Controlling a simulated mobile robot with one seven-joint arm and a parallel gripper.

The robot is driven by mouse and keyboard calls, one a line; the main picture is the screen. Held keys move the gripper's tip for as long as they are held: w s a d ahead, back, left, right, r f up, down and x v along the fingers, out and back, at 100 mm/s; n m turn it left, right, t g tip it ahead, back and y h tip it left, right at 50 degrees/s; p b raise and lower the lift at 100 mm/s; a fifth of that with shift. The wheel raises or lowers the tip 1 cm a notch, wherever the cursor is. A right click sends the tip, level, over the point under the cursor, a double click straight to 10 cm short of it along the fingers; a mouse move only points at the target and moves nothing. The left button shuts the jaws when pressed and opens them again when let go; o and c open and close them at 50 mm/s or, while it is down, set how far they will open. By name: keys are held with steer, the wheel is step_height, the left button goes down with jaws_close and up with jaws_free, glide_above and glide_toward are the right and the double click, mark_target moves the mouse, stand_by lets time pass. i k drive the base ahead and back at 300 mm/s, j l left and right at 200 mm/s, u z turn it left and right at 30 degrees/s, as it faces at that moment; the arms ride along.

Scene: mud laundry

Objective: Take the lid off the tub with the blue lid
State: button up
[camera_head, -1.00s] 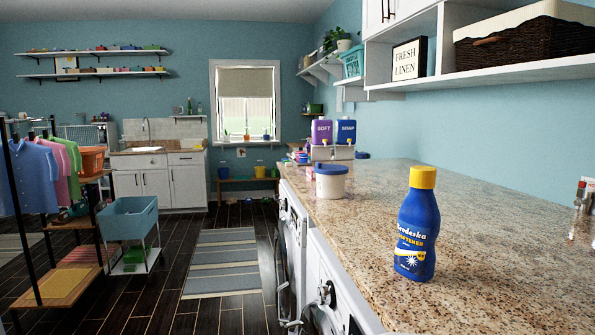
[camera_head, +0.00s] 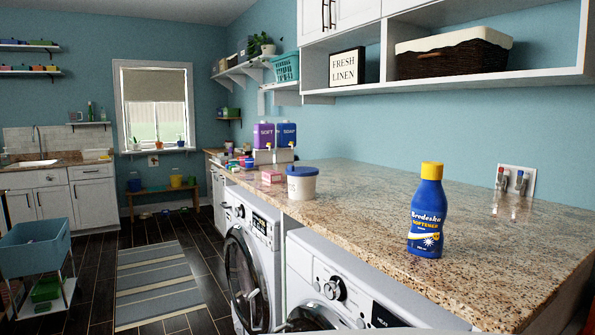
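The tub (camera_head: 302,186) is white and round, with a blue lid (camera_head: 302,171) on top. It stands upright on the speckled granite counter (camera_head: 375,195), near the counter's front edge and above the washing machines. Dark lettering on its side is too small to read. My gripper is not in view.
A blue softener bottle (camera_head: 427,215) with a yellow cap stands on the counter nearer to me, right of the tub. Purple and blue dispensers (camera_head: 275,137) stand behind the tub, and a pink box (camera_head: 272,176) is to its left. Shelving with a wicker basket (camera_head: 455,55) overhangs the counter's back.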

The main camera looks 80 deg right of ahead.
mark_target(299, 171)
steer(key=i+z, duration=0.5)
steer(key=z, duration=0.2)
steer(key=i+j+z, duration=0.15)
steer(key=z, duration=0.2)
steer(key=i+z, duration=0.25)
steer(key=z, duration=0.15)
steer(key=i+j+z, duration=0.15)
steer(key=z, duration=0.3)
steer(key=i+j+z, duration=0.25)
steer(key=z, duration=0.15)
steer(key=i+j+z, duration=0.2)
steer(key=z, duration=0.25)
steer(key=i+j+z, duration=0.15)
steer(key=j+z, duration=0.25)
steer(key=i+j+z, duration=0.1)
steer(key=j+z, duration=0.55)
steer(key=j, duration=0.2)
steer(key=i+j, duration=0.1)
steer(key=i, duration=0.95)
steer(key=j+z, duration=0.05)
